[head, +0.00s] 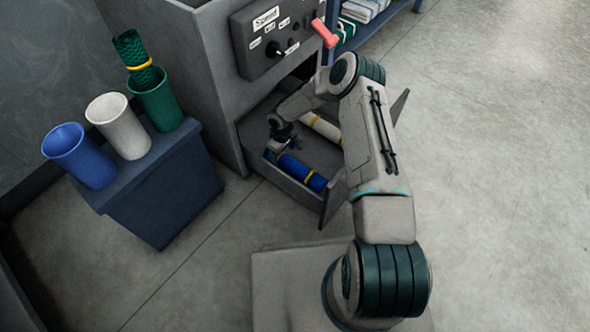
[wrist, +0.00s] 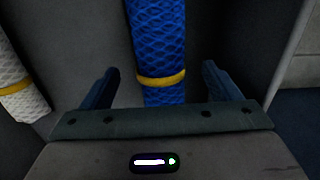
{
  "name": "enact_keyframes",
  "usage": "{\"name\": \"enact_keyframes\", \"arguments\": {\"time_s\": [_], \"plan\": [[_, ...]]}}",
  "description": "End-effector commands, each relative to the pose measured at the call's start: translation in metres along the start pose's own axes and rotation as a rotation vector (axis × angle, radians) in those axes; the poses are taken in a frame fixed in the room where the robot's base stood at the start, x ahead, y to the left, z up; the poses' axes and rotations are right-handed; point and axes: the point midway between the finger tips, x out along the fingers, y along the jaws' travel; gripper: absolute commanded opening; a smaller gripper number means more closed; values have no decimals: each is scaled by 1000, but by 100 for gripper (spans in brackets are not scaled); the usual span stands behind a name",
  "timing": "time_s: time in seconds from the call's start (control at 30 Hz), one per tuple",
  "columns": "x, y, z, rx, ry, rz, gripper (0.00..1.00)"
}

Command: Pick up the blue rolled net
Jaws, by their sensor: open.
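The blue rolled net (head: 299,171) has a yellow band and lies in an open grey drawer (head: 295,192). In the wrist view the blue net (wrist: 157,45) runs from the top edge down between the two fingers, its yellow band just beyond the gripper body. My gripper (wrist: 160,88) is open, with one finger on each side of the net and a gap on both sides. In the head view my gripper (head: 284,136) is small and dark over the drawer, beside the net. I cannot tell how high it is above the net.
A white rolled net (head: 322,127) with a yellow band lies in the same drawer. On a dark blue stand (head: 165,195) are a blue cup (head: 80,157), a white cup (head: 119,127) and a green cup (head: 157,101) holding a green net (head: 131,52). A control panel (head: 275,35) with a red handle is above the drawer.

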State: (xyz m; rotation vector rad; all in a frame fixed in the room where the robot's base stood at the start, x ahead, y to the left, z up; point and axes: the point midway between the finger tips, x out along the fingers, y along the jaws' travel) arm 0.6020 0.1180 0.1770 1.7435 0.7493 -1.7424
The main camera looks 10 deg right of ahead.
Motion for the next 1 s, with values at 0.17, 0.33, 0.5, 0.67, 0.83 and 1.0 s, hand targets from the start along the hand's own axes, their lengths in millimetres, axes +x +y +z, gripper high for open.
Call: {"name": "enact_keyframes", "arguments": {"time_s": [0.17, 0.33, 0.5, 0.67, 0.83, 1.0], "plan": [[30, 0, -1, 2, -1, -1, 83], [32, 1, -1, 2, 0, 1, 83], [32, 0, -1, 1, -1, 1, 64], [32, 0, -1, 1, -1, 1, 19], [31, 1, -2, 1, 0, 1, 18], [20, 1, -2, 0, 0, 2, 18]]}}
